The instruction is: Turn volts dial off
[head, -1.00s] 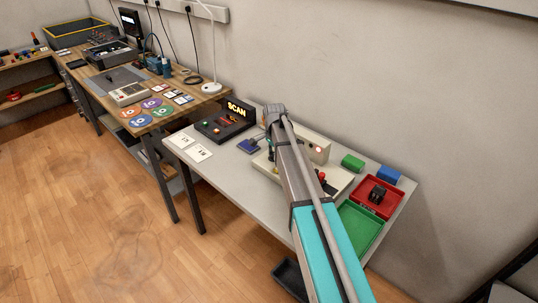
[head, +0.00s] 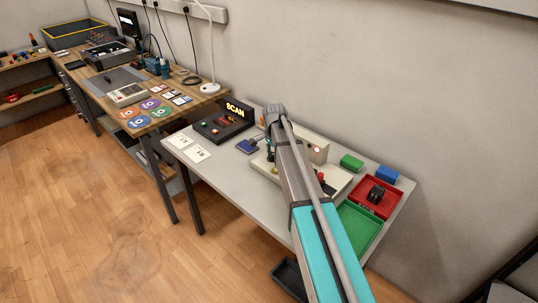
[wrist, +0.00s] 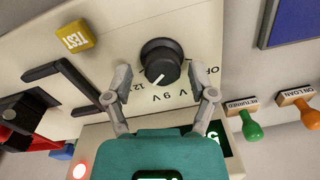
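In the wrist view, the black volts dial (wrist: 160,62) sits on a cream panel (wrist: 210,20). Its white mark points down and left, toward the partly hidden "12" label. "9 V" is printed below the dial, and letters reading "OF" show at its right, partly covered by a finger. My gripper (wrist: 161,78) is open, with one fingertip to the lower left of the dial and one to the lower right. A gap shows between each finger and the dial. In the head view, my arm hides the dial and gripper; part of the cream unit (head: 316,149) shows behind it.
A yellow TEST block (wrist: 74,39) and a black handle (wrist: 62,75) are left of the dial. Green (wrist: 250,125) and orange (wrist: 302,106) stamps are at the right. The bench also holds a SCAN box (head: 226,122), a red tray (head: 361,195) and a green tray (head: 372,222).

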